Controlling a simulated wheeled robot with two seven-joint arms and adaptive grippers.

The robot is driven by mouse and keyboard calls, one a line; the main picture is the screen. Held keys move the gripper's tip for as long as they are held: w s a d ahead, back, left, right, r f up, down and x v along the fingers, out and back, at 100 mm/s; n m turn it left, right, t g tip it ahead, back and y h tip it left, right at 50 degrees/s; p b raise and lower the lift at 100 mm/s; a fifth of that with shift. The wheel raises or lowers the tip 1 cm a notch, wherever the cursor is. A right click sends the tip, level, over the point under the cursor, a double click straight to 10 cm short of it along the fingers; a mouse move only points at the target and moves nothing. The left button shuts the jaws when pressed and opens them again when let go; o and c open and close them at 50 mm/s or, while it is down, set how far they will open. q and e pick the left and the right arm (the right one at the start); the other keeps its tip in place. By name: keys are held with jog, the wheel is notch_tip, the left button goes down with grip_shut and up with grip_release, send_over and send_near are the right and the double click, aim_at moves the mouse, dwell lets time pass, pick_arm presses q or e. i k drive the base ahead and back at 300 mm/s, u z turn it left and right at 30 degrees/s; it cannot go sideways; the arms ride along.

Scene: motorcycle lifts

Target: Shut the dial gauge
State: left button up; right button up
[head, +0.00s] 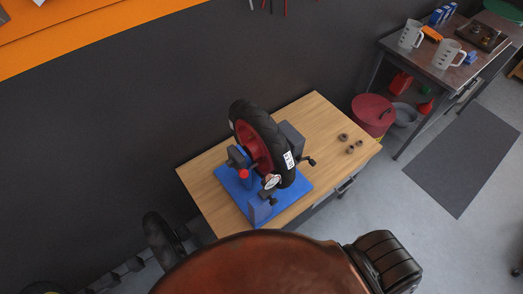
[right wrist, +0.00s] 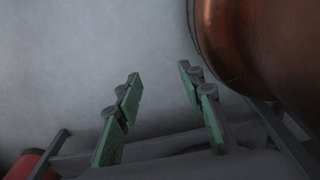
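The dial gauge (head: 271,181) has a small round white face and sits low beside the black tire (head: 264,140) with a red rim. The tire stands upright in a blue wheel stand (head: 292,194) on the wooden workbench (head: 213,196). The gauge is too small to tell its exact position or read its face. In the right wrist view my right gripper (right wrist: 159,78) is open and empty, its green-padded fingers apart over grey floor. It does not show in the head view, so its distance from the gauge cannot be told. My left gripper is not in view.
A large copper-brown rounded body (head: 265,265) and a black ribbed seat-like part (head: 385,262) fill the bottom of the head view. Small dark rings (head: 350,150) lie on the bench. A red drum (head: 372,112) and a side table (head: 434,64) stand right. The floor mat (head: 460,160) is clear.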

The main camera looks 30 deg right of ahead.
aim_at(268, 183)
jog(key=u, duration=1.15)
jog(key=k, duration=1.9)
jog(key=z, duration=1.35)
jog(key=i, duration=1)
